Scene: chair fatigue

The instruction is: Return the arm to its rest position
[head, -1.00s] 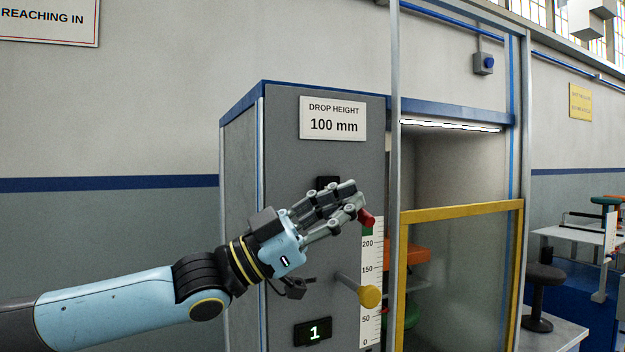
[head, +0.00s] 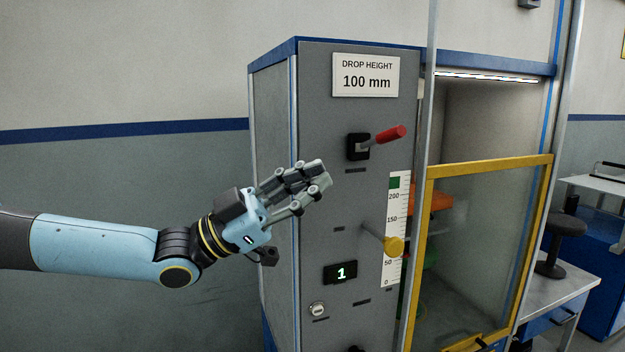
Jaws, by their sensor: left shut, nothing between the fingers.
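My left arm reaches in from the left in the head view. My left gripper (head: 322,176) is shut and empty, in front of the grey machine cabinet (head: 320,120). It appears below and left of the red-handled lever (head: 390,135), apart from it. The lever sticks out to the right and slightly up from its black mount. My right gripper is not in view.
A yellow knob (head: 393,246) on a rod sticks out beside the height scale (head: 398,220). A counter display (head: 340,273) reads 1. A yellow-framed clear guard (head: 490,165) fronts the chamber at right. Open space lies left of the cabinet.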

